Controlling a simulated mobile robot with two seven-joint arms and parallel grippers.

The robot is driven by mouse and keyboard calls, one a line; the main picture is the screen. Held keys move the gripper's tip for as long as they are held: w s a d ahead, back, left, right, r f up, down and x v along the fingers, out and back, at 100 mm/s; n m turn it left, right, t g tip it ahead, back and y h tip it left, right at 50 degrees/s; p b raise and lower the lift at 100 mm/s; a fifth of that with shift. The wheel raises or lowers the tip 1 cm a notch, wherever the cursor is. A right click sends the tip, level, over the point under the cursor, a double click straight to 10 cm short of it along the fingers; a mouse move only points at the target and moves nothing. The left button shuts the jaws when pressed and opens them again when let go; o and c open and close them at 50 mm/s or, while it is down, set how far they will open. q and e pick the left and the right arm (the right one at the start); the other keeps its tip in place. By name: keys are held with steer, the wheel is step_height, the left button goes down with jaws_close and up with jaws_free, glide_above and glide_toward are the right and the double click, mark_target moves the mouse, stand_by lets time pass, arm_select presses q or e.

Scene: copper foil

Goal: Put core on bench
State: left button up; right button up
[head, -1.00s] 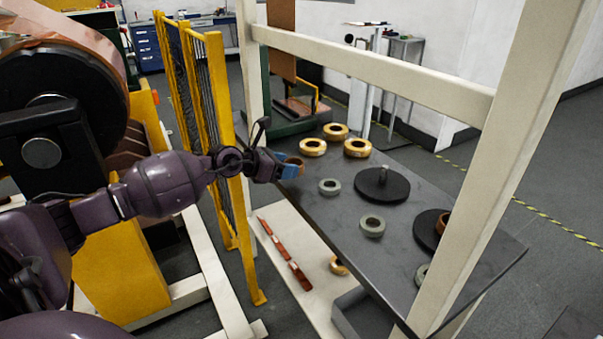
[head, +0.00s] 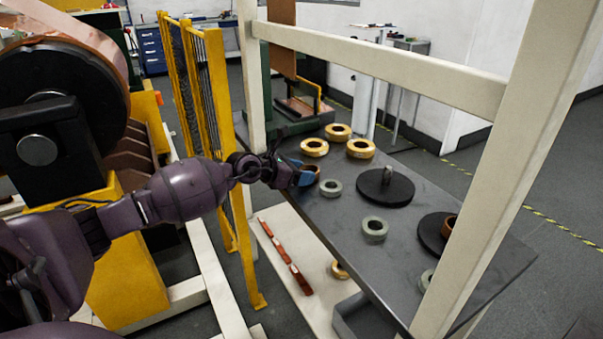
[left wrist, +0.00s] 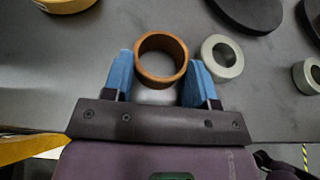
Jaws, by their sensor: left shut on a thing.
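A brown ring-shaped core (head: 311,169) is held between the blue fingertips of my left gripper (head: 303,175). The left wrist view shows the core (left wrist: 161,82) between both fingers, its open end facing the camera. The gripper and core are over the far left part of the dark grey bench (head: 340,230). I cannot tell whether the core touches the bench top. A grey ring (head: 331,194) lies close beside the core, also seen in the left wrist view (left wrist: 233,62). My right gripper is not in view.
Several gold rings (head: 361,153) lie behind the core. A black disc with a post (head: 402,191) and another grey ring (head: 375,236) lie to the right. A second black disc (head: 430,240) carries a brown ring. Cream frame posts (head: 487,170) and a yellow fence (head: 220,130) stand nearby.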

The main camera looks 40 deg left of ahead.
arm_select(q)
steer(key=o, duration=1)
steer(key=shift+c, duration=0.2)
